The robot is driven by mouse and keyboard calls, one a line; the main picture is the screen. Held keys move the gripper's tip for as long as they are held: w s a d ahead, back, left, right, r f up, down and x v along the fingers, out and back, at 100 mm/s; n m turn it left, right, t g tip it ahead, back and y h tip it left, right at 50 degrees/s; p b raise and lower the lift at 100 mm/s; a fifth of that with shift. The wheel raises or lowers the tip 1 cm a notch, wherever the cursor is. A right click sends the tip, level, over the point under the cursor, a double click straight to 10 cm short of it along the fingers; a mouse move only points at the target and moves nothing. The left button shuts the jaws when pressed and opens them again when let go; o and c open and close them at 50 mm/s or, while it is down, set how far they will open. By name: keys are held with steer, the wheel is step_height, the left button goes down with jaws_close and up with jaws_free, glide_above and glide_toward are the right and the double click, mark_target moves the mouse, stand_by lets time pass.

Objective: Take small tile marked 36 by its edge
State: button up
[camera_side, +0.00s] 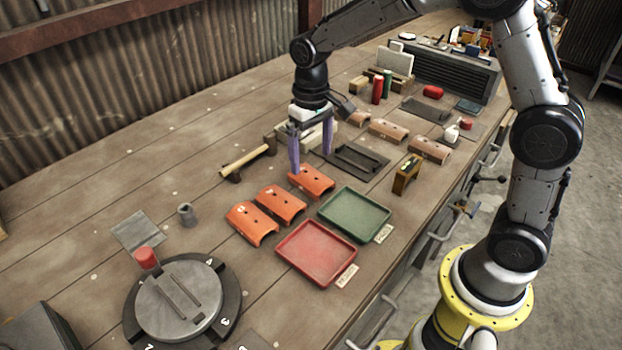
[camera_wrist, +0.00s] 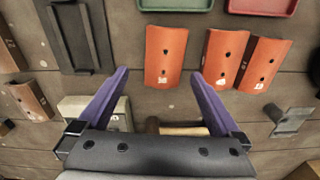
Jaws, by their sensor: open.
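Three small orange curved tiles lie in a row on the wooden bench. The one nearest my gripper (camera_side: 312,181) also shows in the wrist view (camera_wrist: 166,52), with a small white mark too blurred to read surely as 36. The middle tile (camera_side: 281,204) and the end tile (camera_side: 252,223) sit closer together; they also show in the wrist view, the middle one (camera_wrist: 224,58) and the end one (camera_wrist: 266,63). My gripper (camera_side: 311,163) points down with purple fingers apart, nothing between them. In the wrist view its fingertips (camera_wrist: 159,74) straddle the nearest tile's lower end.
A green tray (camera_side: 355,214) and a red tray (camera_side: 316,253) lie beside the tiles. A dark slotted fixture (camera_side: 358,160) is right of my gripper. A wooden-handled tool (camera_side: 247,161) lies left. A round turntable (camera_side: 180,300) stands in front. Brown tiles (camera_side: 429,150) lie farther back.

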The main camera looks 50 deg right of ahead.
mark_target(311, 175)
steer(key=f, duration=0.4)
steer(key=shift+s+a, duration=0.3)
steer(key=shift+a, duration=0.05)
steer(key=shift+f, duration=0.6)
steer(key=c, duration=1.4)
steer(key=shift+w, duration=0.1)
steer(key=shift+r, duration=0.1)
